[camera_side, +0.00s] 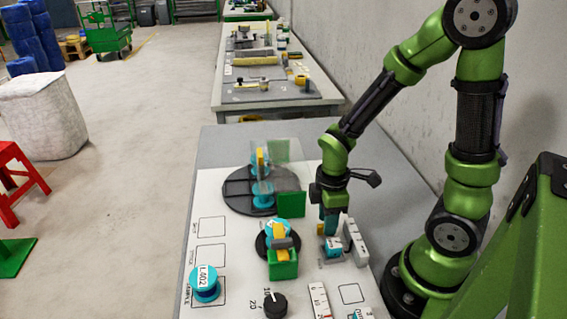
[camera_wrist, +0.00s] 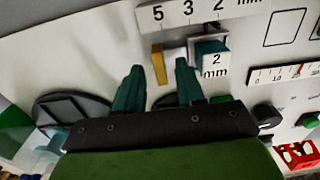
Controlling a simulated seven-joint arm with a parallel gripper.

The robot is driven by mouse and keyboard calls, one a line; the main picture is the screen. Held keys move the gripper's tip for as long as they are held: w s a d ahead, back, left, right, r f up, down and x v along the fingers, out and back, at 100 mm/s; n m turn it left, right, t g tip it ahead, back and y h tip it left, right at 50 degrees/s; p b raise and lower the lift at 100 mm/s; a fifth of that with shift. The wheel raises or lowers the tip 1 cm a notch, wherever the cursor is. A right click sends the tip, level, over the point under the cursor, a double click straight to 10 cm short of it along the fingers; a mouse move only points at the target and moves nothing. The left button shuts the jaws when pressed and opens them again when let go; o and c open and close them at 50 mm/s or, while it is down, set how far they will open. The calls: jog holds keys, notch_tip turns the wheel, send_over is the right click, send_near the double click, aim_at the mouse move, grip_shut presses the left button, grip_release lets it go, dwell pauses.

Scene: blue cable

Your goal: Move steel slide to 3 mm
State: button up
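A teal block with a white "2 mm" label (camera_wrist: 213,62) sits under the 2 of a scale strip (camera_wrist: 195,14) marked 5, 3, 2 mm in the wrist view. The block also shows in the side view (camera_side: 333,247), beside the white strip (camera_side: 355,242). A yellow block (camera_wrist: 161,66) stands to its left, with a greyish piece (camera_wrist: 176,51) between; I cannot tell which part is the steel slide. In the side view my gripper (camera_side: 330,222) hangs just above and behind the teal block.
A round dark base (camera_side: 238,192) with clear panels and a green plate (camera_side: 291,205) stands left of my gripper. A green-and-yellow device (camera_side: 283,262), a labelled spool (camera_side: 205,284), a black knob (camera_side: 275,303) and a ruler strip (camera_side: 319,300) are nearer the camera.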

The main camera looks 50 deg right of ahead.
jog(key=shift+f, duration=0.4)
grip_shut()
